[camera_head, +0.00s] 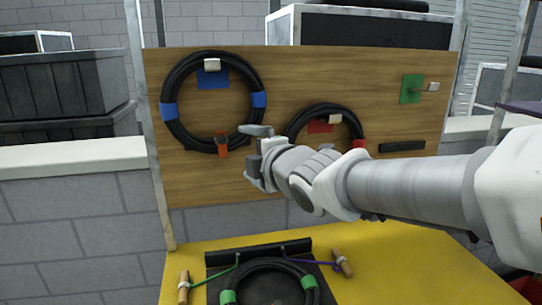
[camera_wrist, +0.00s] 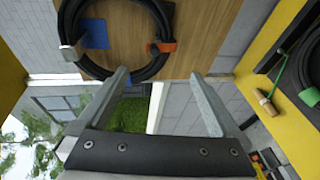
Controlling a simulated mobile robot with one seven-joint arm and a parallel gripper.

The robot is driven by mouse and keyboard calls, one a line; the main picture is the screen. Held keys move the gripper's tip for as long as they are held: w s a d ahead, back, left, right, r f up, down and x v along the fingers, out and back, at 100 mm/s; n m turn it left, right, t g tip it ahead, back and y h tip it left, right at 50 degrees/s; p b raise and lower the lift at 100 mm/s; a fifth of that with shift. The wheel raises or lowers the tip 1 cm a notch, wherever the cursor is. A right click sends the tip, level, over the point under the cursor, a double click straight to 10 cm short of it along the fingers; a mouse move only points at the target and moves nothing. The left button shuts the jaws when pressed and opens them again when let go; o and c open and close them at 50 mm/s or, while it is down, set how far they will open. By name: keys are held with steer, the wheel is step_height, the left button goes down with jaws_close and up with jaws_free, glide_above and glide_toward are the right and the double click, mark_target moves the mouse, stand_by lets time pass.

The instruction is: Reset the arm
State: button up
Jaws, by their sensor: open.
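My arm reaches in from the right in the head view. My gripper (camera_head: 254,157) is in front of the wooden board (camera_head: 290,80), just right of the lower edge of the black cable coil with blue bands (camera_head: 167,111). In the wrist view my gripper (camera_wrist: 160,76) has its two fingers wide apart with nothing between them. The same coil (camera_wrist: 163,22) shows beyond the fingertips, with its orange clip (camera_wrist: 163,47). In the head view the orange clip (camera_head: 222,145) is at the coil's bottom. The coil hangs over a white peg (camera_head: 212,65) on a blue plate.
A second coil with red tape (camera_head: 318,107) hangs right of the first, partly hidden by my arm. A green plate (camera_head: 411,88) with a bare peg is at upper right.

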steer(key=s+d+f+m+g+h+p, duration=0.1)
steer(key=s+d+f+m+h, duration=0.2)
steer(key=d+m, duration=0.35)
steer(key=s+d+f+m+g+h, duration=0.1)
steer(key=s+d+f+m+h, duration=0.15)
steer(key=s+d+m, duration=0.4)
steer(key=s+d+f+m+g+h, duration=0.1)
steer(key=s+d+f+m+g, duration=0.2)
steer(key=s+m, duration=0.2)
steer(key=s+d+f+m+g+h+p, duration=0.1)
steer(key=s+d+f+m+g, duration=0.2)
steer(key=s+m, duration=0.3)
steer(key=s+d, duration=0.1)
steer(key=s, duration=0.2)
steer(key=shift+d+f, duration=0.15)
steer(key=shift+f, duration=0.1)
